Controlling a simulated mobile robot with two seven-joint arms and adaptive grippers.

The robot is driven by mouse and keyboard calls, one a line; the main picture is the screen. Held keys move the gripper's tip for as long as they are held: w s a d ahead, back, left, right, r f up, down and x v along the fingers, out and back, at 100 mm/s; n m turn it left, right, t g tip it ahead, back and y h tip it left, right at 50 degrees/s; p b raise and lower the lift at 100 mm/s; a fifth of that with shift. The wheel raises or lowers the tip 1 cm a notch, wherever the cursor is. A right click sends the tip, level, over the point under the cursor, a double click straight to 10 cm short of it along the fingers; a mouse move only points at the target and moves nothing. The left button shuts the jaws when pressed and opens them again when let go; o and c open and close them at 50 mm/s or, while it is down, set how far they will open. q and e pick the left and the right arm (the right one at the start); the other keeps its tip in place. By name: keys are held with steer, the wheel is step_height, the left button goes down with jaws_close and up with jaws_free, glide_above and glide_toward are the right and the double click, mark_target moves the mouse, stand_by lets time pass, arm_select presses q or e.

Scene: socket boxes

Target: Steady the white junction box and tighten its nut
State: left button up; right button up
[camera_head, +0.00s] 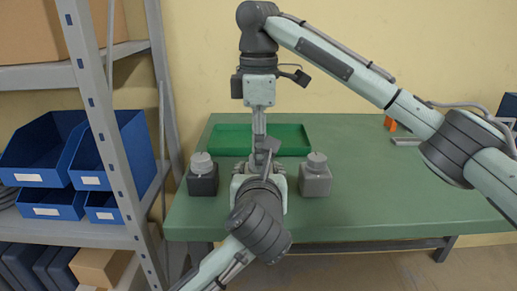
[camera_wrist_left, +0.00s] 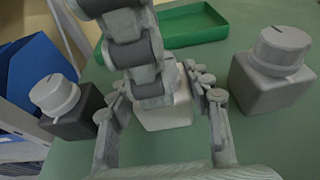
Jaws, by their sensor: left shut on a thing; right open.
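The white junction box (camera_wrist_left: 168,118) stands on the green table between the two fingers of my left gripper (camera_wrist_left: 163,92), which is shut on it. In the head view my left wrist and forearm cover most of the box. My right gripper (camera_head: 260,148) points straight down from above at the same spot. In the left wrist view the right gripper (camera_wrist_left: 148,85) hangs over the box and covers its top, so I cannot see the nut. The right gripper is open; I cannot tell whether its fingers touch the nut.
A dark grey box (camera_head: 203,183) stands close on the left and a light grey box (camera_head: 315,181) on the right, each with a slotted round cap. A green tray (camera_head: 290,139) lies behind. Shelves with blue bins (camera_head: 40,150) stand left. The table's right side is mostly free.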

steer(key=shift+r, duration=0.1)
step_height(320, 180, up, 12)
stand_by(0.4)
steer(key=shift+c, duration=0.3)
steer(key=shift+c, duration=1.1)
step_height(320, 180, down, 12)
steer(key=n, duration=0.4)
steer(key=c, duration=0.9)
